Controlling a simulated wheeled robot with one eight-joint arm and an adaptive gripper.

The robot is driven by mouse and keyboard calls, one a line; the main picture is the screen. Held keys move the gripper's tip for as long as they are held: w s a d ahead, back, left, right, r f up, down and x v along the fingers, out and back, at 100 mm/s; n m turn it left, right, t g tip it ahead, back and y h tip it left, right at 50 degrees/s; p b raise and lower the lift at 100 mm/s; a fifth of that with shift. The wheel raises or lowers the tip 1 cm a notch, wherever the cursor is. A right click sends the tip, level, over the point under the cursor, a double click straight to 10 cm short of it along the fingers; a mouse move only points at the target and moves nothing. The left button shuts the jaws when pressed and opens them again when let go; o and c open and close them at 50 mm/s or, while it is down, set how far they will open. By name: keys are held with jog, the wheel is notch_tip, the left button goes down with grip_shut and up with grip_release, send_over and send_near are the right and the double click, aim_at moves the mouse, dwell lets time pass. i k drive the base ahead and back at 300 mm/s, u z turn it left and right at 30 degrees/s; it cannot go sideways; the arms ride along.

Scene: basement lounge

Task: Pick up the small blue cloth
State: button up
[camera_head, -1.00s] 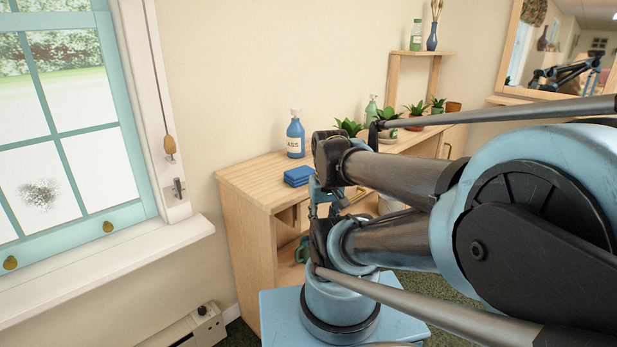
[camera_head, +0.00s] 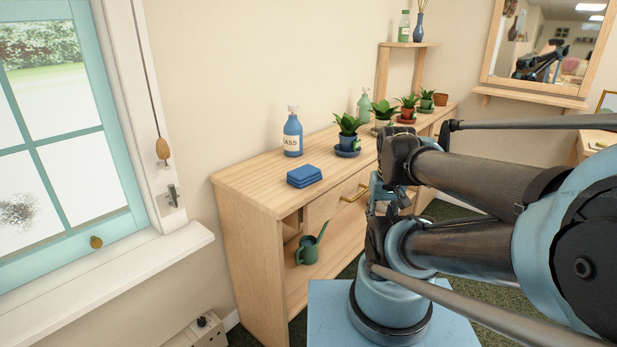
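The small blue cloth (camera_head: 304,177) is folded in a flat stack on the top of the wooden cabinet (camera_head: 250,183), near its front left part. It is in full view and nothing touches it. My arm fills the right side of the view, to the right of the cloth. My gripper's fingertips cannot be made out, so I cannot tell whether it is open or shut.
A blue spray bottle (camera_head: 292,134) stands behind the cloth. Several potted plants, one in a blue pot (camera_head: 347,142), line the cabinet top to the right. A green watering can (camera_head: 308,246) sits on the lower shelf. A window sill (camera_head: 110,273) juts out at left.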

aim_at(300, 177)
jog(key=k, duration=0.9)
jog(key=z, duration=0.05)
